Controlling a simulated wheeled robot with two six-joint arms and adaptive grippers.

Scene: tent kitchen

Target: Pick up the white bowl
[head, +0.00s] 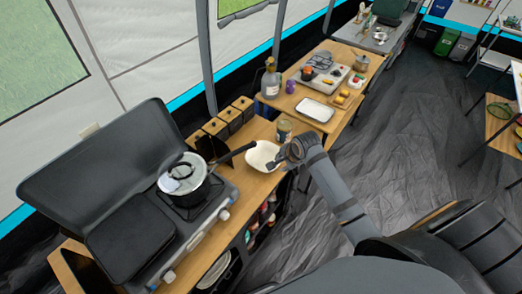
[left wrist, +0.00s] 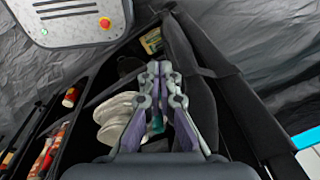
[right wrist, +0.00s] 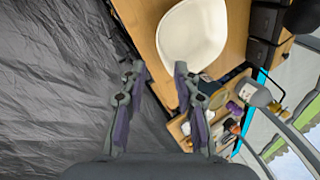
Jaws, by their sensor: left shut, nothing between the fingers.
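The white bowl (head: 262,156) stands on the wooden counter right of the stove in the head view. It also shows large in the right wrist view (right wrist: 193,45), beyond my right fingers. My right gripper (right wrist: 155,68) is open, with a clear gap between its fingertips. In the head view my right gripper (head: 284,158) is at the bowl's right edge; I cannot tell if it touches the rim. My left gripper (left wrist: 160,68) is shut and empty in the left wrist view, above a dark space with pale plates (left wrist: 118,118). It does not show in the head view.
A pot (head: 185,176) with a lid sits on the stove, its handle reaching toward the bowl. A can (head: 284,130) stands just behind the bowl. A white tray (head: 315,110) lies on the farther table. Dark boxes (head: 228,115) line the counter's back.

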